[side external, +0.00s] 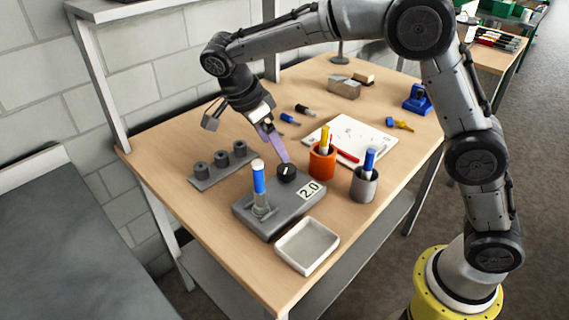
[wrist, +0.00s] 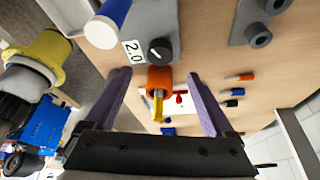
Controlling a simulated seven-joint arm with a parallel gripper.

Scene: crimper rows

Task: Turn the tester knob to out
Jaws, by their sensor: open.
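The tester (side external: 268,220) is a grey box on the wooden table with a "2.0" label. Its black round knob (side external: 287,173) has a white pointer mark and sits on top near the back edge. The knob also shows in the wrist view (wrist: 160,51), just past the fingertips and roughly midway between them. A blue and white cylinder (side external: 259,180) stands upright in a holder on the tester. My gripper (side external: 283,158) has purple fingers, open and empty, with the tips close above the knob. I cannot tell whether they touch it. What "out" marking there is cannot be read.
An orange cup (side external: 322,162) and a grey cup (side external: 364,185) with markers stand right of the tester. A white tray (side external: 307,246) lies in front. A grey rack (side external: 223,165) with round holders is left. A white sheet (side external: 351,137) and loose markers lie behind.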

